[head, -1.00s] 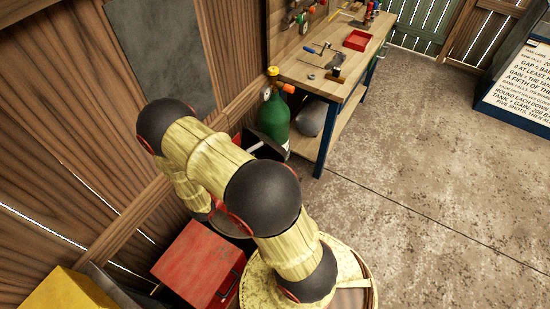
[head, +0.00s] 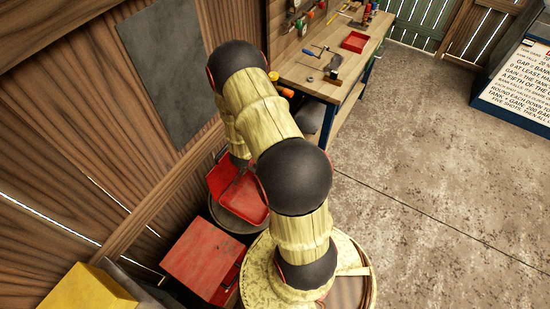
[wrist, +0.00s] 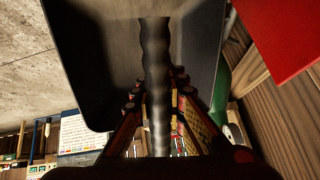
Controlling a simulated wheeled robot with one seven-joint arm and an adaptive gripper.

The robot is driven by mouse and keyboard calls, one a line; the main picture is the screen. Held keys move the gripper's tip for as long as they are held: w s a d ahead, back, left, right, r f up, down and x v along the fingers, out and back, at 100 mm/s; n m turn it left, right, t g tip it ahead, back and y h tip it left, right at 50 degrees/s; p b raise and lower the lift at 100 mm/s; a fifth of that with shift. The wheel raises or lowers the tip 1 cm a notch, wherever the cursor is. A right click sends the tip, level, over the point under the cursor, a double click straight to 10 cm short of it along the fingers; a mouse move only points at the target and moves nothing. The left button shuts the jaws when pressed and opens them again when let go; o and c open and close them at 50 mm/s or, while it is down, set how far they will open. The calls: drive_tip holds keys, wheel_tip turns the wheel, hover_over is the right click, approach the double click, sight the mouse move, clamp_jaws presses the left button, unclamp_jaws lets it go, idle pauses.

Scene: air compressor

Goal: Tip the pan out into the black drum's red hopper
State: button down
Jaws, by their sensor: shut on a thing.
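In the wrist view my gripper (wrist: 155,105) is shut on the ridged handle of the dark grey pan (wrist: 85,60). The pan fills the upper middle of that view, and I cannot make out any contents. In the head view my arm hides the pan and my gripper. The red hopper (head: 243,195) sits on the black drum (head: 232,220), beside the wall and below my forearm's far end. A red panel, probably the hopper, shows at the upper right of the wrist view (wrist: 285,35). I cannot tell whether the pan is over the hopper.
A red box (head: 202,258) with a handle stands close in front of the drum, with a yellow box (head: 88,290) at the lower left. The workbench (head: 318,75) stands beyond my arm. A green cylinder (wrist: 222,90) shows in the wrist view. The floor at right is open.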

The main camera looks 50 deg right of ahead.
drive_tip(key=d+y, duration=0.1)
drive_tip(key=d+f+y, duration=0.2)
drive_tip(key=shift+s+f+y+p, duration=0.2)
drive_tip(key=shift+s+y+p, duration=0.05)
drive_tip(key=shift+y+p, duration=0.1)
drive_tip(key=shift+s+d+f+m+t+y+p, duration=0.1)
drive_tip(key=shift+d+f+m+t+y+p, duration=0.25)
drive_tip(key=shift+d+f+y+p, duration=0.65)
drive_tip(key=shift+d+f+y, duration=0.1)
drive_tip(key=shift+f+y, duration=0.3)
drive_tip(key=shift+y, duration=0.45)
drive_tip(key=d+r+p, duration=0.3)
drive_tip(key=d+p, duration=0.1)
drive_tip(key=shift+s+r, duration=0.25)
drive_tip(key=shift+r, duration=0.05)
drive_tip(key=shift+s+d+r+p, duration=0.1)
drive_tip(key=shift+d+r+p, duration=0.2)
drive_tip(key=shift+d, duration=0.2)
drive_tip(key=shift+f, duration=0.1)
